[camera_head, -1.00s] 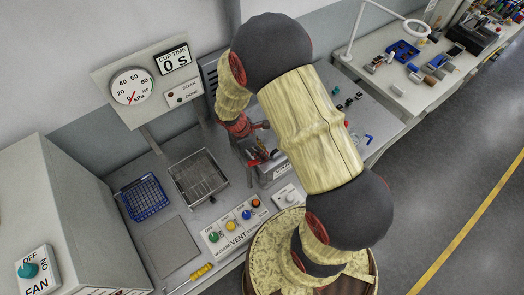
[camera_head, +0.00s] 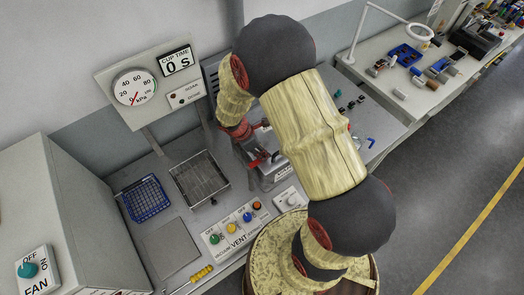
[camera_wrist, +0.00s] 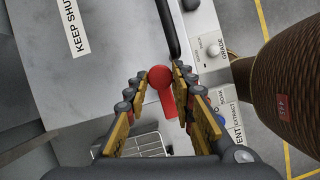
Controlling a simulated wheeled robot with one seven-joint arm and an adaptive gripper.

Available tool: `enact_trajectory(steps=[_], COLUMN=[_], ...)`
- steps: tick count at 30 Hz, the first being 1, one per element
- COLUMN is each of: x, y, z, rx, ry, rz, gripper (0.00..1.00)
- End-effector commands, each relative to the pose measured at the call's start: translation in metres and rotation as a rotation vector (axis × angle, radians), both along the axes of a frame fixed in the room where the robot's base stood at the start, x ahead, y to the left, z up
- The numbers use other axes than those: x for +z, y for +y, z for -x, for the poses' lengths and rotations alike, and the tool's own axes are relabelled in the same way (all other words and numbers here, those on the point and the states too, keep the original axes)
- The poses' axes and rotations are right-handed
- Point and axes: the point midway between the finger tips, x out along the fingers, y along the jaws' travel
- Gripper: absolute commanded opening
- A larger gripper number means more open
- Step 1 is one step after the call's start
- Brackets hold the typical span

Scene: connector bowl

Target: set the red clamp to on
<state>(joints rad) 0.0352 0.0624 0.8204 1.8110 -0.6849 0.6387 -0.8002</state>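The red clamp (camera_wrist: 160,77) shows in the wrist view as a round red knob on a short red lever that points down the picture. My gripper (camera_wrist: 162,73) has its two fingers on either side of the knob, with the knob between the fingertips. The fingers stand apart and a narrow gap seems to show beside the knob; I see no firm grip. In the head view, red parts (camera_head: 275,157) show at the metal unit below my wrist, and my arm hides much of that area. The clamp's on and off marks are not readable.
A control panel (camera_head: 230,238) with several coloured knobs lies at the bench's front. A wire-mesh tray (camera_head: 200,180) and a blue basket (camera_head: 145,198) stand to the left. A pressure gauge (camera_head: 134,87) stands behind. A "KEEP SHUT" label (camera_wrist: 74,27) is on the grey surface.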

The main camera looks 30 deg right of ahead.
Motion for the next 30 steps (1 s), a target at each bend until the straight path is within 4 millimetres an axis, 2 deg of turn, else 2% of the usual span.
enact_trajectory(steps=[9,20,26,30], x=[0.0,0.004,0.03,0.058], y=[0.0,0.002,0.012,0.024], z=[-0.001,-0.001,-0.005,-0.007], rx=[-0.001,-0.002,0.0,0.0], ry=[-0.002,-0.003,-0.007,-0.007], rz=[-0.001,0.0,-0.001,-0.001], gripper=[0.43,0.43,0.43,0.43])
